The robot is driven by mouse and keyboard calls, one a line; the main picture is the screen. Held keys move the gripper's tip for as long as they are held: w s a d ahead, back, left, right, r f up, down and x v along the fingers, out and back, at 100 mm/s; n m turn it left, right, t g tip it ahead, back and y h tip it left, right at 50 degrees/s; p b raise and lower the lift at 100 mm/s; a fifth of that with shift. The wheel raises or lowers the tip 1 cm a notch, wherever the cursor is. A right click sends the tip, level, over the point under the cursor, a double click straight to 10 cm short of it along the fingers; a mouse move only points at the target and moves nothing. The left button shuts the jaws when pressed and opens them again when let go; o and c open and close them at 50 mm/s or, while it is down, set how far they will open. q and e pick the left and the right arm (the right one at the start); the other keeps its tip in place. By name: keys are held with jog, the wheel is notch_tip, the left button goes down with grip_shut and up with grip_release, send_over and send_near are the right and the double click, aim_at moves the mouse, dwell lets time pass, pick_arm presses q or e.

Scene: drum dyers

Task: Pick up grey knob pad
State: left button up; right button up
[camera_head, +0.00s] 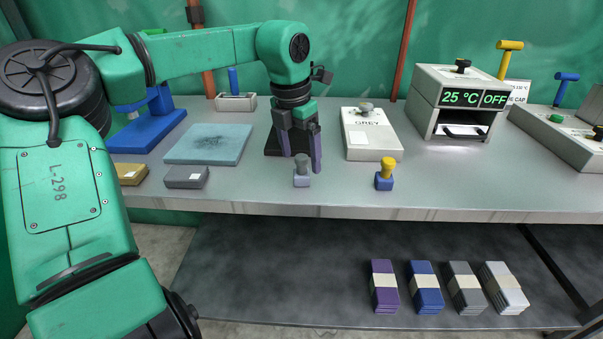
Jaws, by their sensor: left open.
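The grey knob pad (302,178) stands upright on the workbench near its front edge, a small grey-lilac block with a grey knob on top. My left gripper (302,162) points down at it, open, with one finger to the left of the knob and one to the right. The fingertips appear close behind or beside the pad; I cannot tell whether they touch it. My right gripper is not in view.
A yellow-knobbed blue pad (384,182) stands to the right. Behind are a white box marked GREY (370,140) and an oven reading 25 °C, OFF (462,95). A blue-grey mat (209,144) and grey block (186,177) lie left. Folded cloth stacks (427,291) sit below.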

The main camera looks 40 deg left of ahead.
aim_at(300, 157)
pick_arm(q)
notch_tip(300, 157, down, 3)
jog(key=shift+w+f, duration=0.25)
jog(key=shift+f, duration=0.2)
jog(key=c, duration=1.4)
jog(key=shift+o, duration=0.2)
jog(key=shift+r, duration=0.1)
